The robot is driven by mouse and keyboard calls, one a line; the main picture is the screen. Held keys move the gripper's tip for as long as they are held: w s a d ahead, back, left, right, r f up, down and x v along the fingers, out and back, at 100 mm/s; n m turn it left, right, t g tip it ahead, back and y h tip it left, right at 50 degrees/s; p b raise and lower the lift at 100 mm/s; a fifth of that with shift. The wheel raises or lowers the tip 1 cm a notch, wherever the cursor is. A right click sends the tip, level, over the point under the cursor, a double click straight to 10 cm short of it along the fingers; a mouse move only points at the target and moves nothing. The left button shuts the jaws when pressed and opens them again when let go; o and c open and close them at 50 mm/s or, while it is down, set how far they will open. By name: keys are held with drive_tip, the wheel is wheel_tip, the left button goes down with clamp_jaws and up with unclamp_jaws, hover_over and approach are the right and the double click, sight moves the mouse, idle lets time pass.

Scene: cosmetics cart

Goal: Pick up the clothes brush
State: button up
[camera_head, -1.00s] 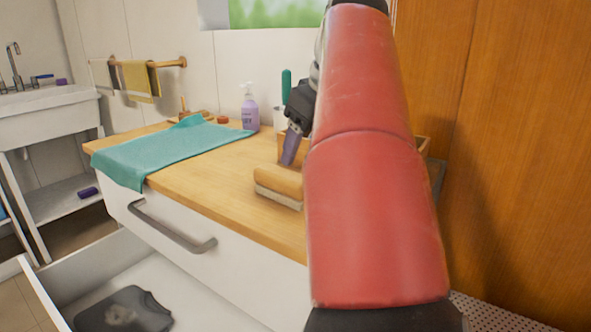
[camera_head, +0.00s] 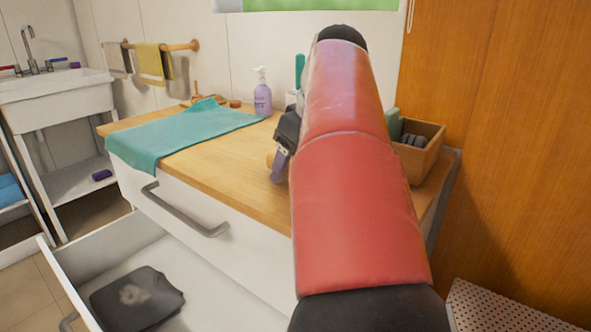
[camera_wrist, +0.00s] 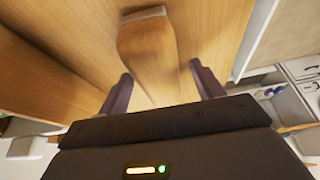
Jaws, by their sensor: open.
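The clothes brush has a light wooden body. In the wrist view the brush (camera_wrist: 148,48) lies on the wooden top, with its narrower end between my two purple-grey fingers. My gripper (camera_wrist: 160,70) is open, with one finger on each side of the brush and no clear grip on it. In the head view my gripper (camera_head: 279,166) is low over the countertop. My red arm and gripper hide most of the brush there; only a small tan piece (camera_head: 270,160) shows at the left. Its bristles are hidden.
A teal cloth (camera_head: 175,138) lies on the wooden countertop (camera_head: 225,170) at left. A purple pump bottle (camera_head: 263,99) stands behind. A wooden box (camera_head: 425,155) with dark items is at right. Below, an open drawer (camera_head: 210,270) holds a dark folded garment (camera_head: 138,298).

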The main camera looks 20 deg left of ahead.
drive_tip(key=shift+f, duration=0.2)
idle(0.5)
drive_tip(key=shift+c, duration=0.3)
drive_tip(key=c, duration=1.1)
drive_tip(key=shift+r, duration=0.1)
wheel_tip(320, 180, up, 9)
drive_tip(key=shift+w+f, duration=0.1)
drive_tip(key=shift+r, duration=0.7)
